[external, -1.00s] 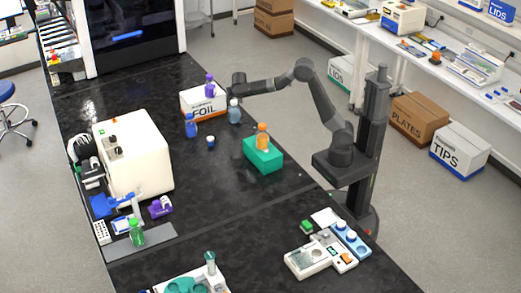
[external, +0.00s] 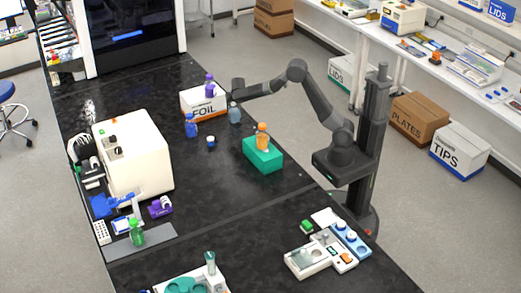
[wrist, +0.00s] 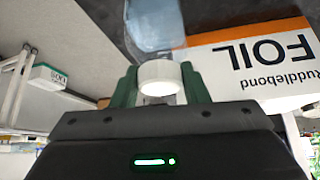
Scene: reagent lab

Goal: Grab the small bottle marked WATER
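No WATER label is readable.
A box marked FOIL (external: 204,104) carries a purple bottle (external: 210,86). A blue bottle (external: 191,125) and a small blue-and-white item (external: 211,142) stand nearby. An orange bottle (external: 262,136) stands on a green block (external: 263,156). The bench's middle is clear.

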